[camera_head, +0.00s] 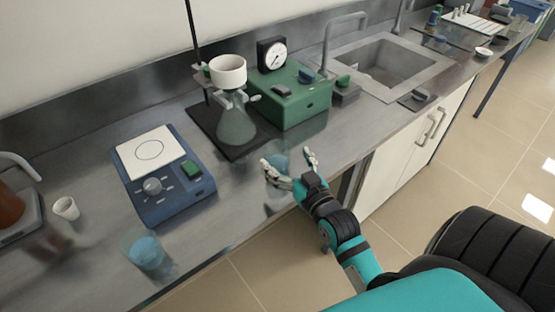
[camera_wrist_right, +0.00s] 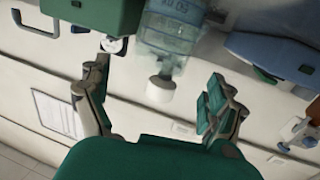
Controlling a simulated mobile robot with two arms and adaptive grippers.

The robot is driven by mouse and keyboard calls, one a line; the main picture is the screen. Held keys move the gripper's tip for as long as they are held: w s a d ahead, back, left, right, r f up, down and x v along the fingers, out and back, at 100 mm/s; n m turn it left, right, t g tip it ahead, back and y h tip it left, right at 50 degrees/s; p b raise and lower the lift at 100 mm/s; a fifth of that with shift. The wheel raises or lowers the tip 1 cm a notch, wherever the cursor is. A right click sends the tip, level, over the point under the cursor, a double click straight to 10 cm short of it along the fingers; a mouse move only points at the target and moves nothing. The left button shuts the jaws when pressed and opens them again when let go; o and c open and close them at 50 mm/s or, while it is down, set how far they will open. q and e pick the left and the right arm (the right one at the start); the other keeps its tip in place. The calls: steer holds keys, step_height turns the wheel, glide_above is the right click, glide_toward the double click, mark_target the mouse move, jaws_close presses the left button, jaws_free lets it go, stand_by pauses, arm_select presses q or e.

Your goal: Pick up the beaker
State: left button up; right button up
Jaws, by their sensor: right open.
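A small clear beaker with a bluish tint (camera_head: 279,162) stands near the counter's front edge. My right gripper (camera_head: 287,166) is open, its fingers spread around the beaker's place, with part of the beaker hidden by them. I cannot tell whether they touch it. In the right wrist view, my open right gripper (camera_wrist_right: 158,82) shows clear marked glass (camera_wrist_right: 172,28) beyond and between its fingers; beaker and flask are hard to separate there. A second beaker with blue liquid (camera_head: 148,253) stands at the lower left. My left gripper is not in view.
Behind the gripper stand a conical flask (camera_head: 237,127) with a white funnel (camera_head: 228,71) and a green pump box (camera_head: 291,98). A blue hotplate (camera_head: 165,190) is left. A small white cup (camera_head: 66,208) stands farther left. The sink (camera_head: 385,66) lies at the back right.

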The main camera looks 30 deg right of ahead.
mark_target(278, 149)
steer(key=w, duration=0.3)
steer(key=w+p, duration=0.1)
steer(key=w, duration=0.1)
steer(key=shift+d+f, duration=0.2)
steer(key=shift+d, duration=0.1)
steer(key=shift+w+f, duration=0.1)
steer(key=shift+w, duration=0.15)
steer(key=shift+s, duration=0.1)
steer(key=shift+c, duration=0.7)
steer(key=c, duration=1.7)
steer(key=shift+r, duration=0.2)
